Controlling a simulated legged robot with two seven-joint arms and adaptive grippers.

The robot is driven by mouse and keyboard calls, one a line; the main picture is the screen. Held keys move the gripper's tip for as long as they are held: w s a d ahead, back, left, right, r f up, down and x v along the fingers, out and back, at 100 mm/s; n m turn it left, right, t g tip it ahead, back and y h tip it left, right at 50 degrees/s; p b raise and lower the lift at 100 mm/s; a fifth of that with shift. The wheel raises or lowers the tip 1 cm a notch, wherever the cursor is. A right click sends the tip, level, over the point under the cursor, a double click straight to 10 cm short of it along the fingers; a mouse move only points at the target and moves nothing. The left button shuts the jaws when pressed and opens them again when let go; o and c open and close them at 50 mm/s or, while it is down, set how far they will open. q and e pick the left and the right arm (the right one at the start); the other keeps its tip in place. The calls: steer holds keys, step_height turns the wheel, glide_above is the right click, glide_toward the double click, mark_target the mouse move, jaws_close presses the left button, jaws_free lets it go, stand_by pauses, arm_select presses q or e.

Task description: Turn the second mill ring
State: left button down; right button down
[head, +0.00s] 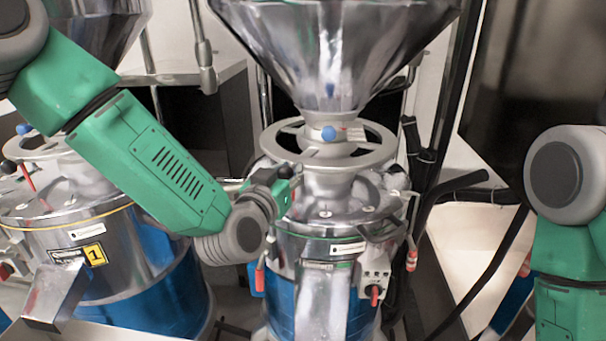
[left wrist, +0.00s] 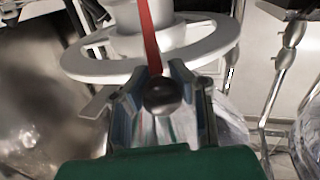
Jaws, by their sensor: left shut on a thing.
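The second mill (head: 311,300), with a steel top and blue lower body, stands in the middle of the head view. Its spoked grey ring (head: 386,143) lies level around the neck below the hopper. The ring (left wrist: 90,70) is close in front in the left wrist view. A red rod (left wrist: 149,35) in front of it ends in a black ball knob (left wrist: 163,96). My left gripper (head: 288,184) is at the ring's front left, its fingers (left wrist: 158,82) shut on the knob. In the head view, my gripper hides the knob. My right gripper is out of view.
The first mill (head: 120,265), marked 1, stands on the left with its own ring and red rod. A large steel hopper (head: 335,50) hangs just above the second mill's ring. Small red-tipped levers (head: 375,293) stick out at its front. Black hoses (head: 440,190) run along its right.

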mark_target(281, 160)
arm_select(q)
steer(key=shift+w+a+r+y, duration=0.2)
steer(key=shift+w+a+y, duration=0.15)
steer(key=shift+a, duration=0.2)
steer(key=shift+w+a, duration=0.15)
steer(key=shift+a, duration=0.3)
steer(key=shift+w+a, duration=0.15)
steer(key=shift+a, duration=0.25)
steer(key=c, duration=1.2)
jaws_free()
steer(key=shift+d, duration=0.15)
steer(key=shift+d+f, duration=0.15)
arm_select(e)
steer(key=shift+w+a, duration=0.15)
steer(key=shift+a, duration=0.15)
arm_select(q)
steer(key=shift+d, duration=0.25)
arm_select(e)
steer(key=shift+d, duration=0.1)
arm_select(q)
steer(key=shift+s+a, duration=0.1)
steer(key=shift+s, duration=0.55)
steer(key=shift+a+v, duration=0.2)
steer(key=shift+v, duration=5.2)
